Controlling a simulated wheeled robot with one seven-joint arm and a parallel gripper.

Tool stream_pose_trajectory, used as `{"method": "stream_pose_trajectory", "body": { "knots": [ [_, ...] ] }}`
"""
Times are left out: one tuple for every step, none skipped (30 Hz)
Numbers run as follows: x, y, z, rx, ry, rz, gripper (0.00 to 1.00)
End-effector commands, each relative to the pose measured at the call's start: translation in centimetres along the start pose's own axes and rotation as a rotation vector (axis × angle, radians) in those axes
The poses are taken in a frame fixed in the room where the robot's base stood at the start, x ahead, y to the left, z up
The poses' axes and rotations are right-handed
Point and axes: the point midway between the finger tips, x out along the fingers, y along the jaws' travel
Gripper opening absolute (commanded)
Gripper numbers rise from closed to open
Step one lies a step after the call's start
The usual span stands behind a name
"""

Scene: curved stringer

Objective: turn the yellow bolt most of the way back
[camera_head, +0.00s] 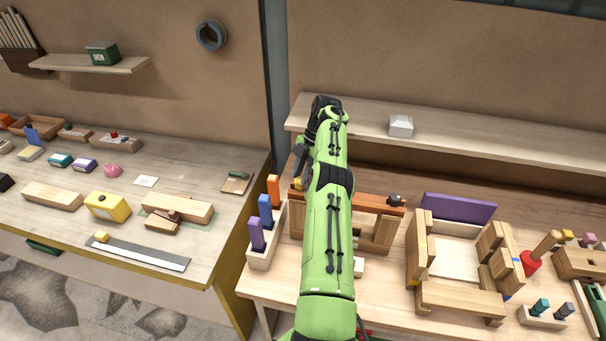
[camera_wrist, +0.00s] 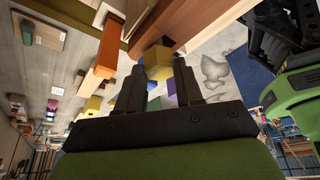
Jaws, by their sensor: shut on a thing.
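The yellow bolt (camera_wrist: 157,62) shows between the two dark fingers of my gripper (camera_wrist: 158,76) in the wrist view. My gripper is shut on it, and the fingers hide part of its sides. In the head view a small yellow piece of the bolt (camera_head: 298,184) shows at the left end of a wooden frame with a red-brown top bar (camera_head: 375,204). My green arm crosses in front of the frame and hides its middle. How far the bolt is turned cannot be told.
A rack with orange, blue and purple pegs (camera_head: 262,250) stands close left of the frame. A dark knob (camera_head: 395,200) sits on the bar's right end. A wooden fixture with a purple panel (camera_head: 458,208) stands to the right. A shelf (camera_head: 460,138) runs behind.

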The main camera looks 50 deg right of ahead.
Motion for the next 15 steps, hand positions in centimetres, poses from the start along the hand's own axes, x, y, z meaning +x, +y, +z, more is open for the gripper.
{"method": "stream_pose_trajectory", "body": {
  "knots": [
    [0.1, 0.01, -0.03, -0.001, 0.002, -0.001, 0.0],
    [0.1, 0.01, -0.03, -0.001, 0.002, -0.001, 0.0],
    [0.1, 0.01, -0.02, -0.001, 0.002, -0.001, 0.37],
    [0.1, 0.01, -0.02, -0.001, 0.001, -0.001, 0.42],
    [0.09, 0.0, -0.02, -0.001, 0.001, -0.001, 0.46],
    [0.08, 0.0, -0.01, -0.001, 0.001, -0.001, 0.53],
    [0.07, 0.0, 0.0, 0.0, 0.001, -0.001, 0.57],
    [0.06, 0.0, 0.0, 0.0, 0.001, -0.001, 0.62],
    [0.06, 0.0, 0.0, 0.0, 0.0, 0.0, 0.65],
    [0.05, 0.0, 0.01, 0.0, 0.0, 0.0, 0.65],
    [0.04, 0.0, 0.01, 0.0, 0.0, 0.0, 0.65],
    [0.03, 0.0, 0.01, 0.0, 0.0, 0.0, 0.65],
    [0.03, 0.0, 0.01, 0.0, 0.0, 0.0, 0.65],
    [0.03, -0.01, 0.02, 0.0, 0.0, 0.0, 0.65],
    [0.02, 0.0, 0.02, 0.0, 0.0, 0.0, 0.65]
  ]
}}
